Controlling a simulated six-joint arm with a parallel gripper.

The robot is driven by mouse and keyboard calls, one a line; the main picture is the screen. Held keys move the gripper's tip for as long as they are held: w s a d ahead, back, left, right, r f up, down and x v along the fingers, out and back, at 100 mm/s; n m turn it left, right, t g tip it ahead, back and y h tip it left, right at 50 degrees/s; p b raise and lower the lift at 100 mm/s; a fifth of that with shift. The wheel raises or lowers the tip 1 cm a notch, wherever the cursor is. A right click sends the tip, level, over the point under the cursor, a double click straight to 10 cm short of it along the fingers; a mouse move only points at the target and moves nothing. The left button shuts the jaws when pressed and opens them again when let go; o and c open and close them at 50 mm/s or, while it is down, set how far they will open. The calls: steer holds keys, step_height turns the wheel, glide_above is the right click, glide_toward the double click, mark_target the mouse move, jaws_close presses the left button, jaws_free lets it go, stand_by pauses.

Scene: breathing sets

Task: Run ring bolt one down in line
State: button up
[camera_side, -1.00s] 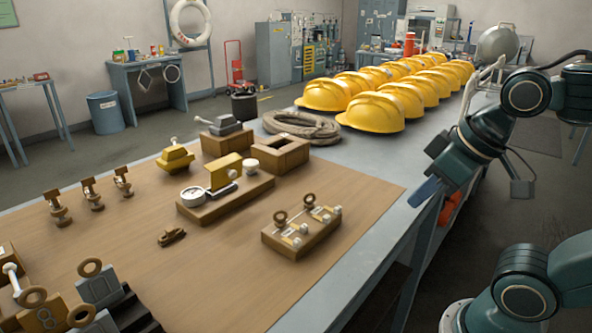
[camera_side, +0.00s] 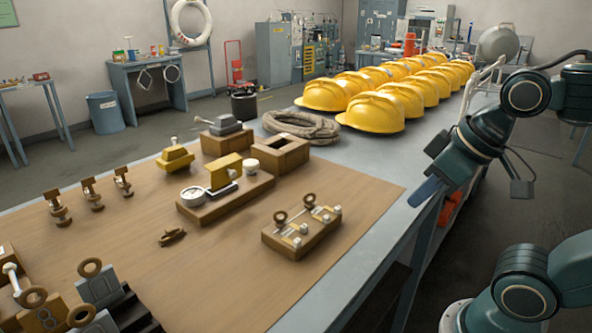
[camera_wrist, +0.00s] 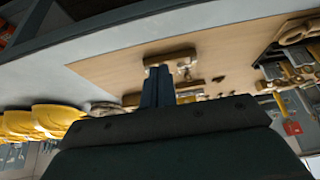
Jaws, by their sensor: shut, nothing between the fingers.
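A wooden block (camera_side: 290,246) stands near the right edge of the brown mat in the side view. Two ring bolts show on it, a left one (camera_side: 280,217) and a right one (camera_side: 309,200), with small pale metal fittings beside them. I cannot tell which is number one, nor how deep either sits. My gripper (camera_side: 424,192) is shut and empty, to the right of the block and apart from it, over the bench's right edge. In the wrist view my closed fingers (camera_wrist: 159,78) cover part of a wooden block (camera_wrist: 170,57).
A wooden stand with a round gauge (camera_side: 192,195) is behind the block. More ringed parts (camera_side: 90,268) are at the front left. Yellow helmets (camera_side: 371,109) and a rope coil (camera_side: 300,125) fill the far bench.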

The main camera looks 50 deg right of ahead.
steer(key=o, duration=0.6)
steer(key=shift+w+r, duration=0.1)
steer(key=w+a+r+n+g, duration=0.1)
steer(key=w+r+n, duration=0.15)
steer(key=w, duration=0.35)
steer(key=w+a+r+n+g, duration=0.1)
steer(key=w+r+n+g, duration=0.15)
steer(key=w, duration=0.35)
steer(key=n+g, duration=0.2)
steer(key=n, duration=0.3)
glide_above(280, 210)
steer(key=shift+f, duration=1.75)
steer(key=shift+f, duration=0.1)
step_height(280, 210, down, 14)
steer(key=shift+r, duration=0.2)
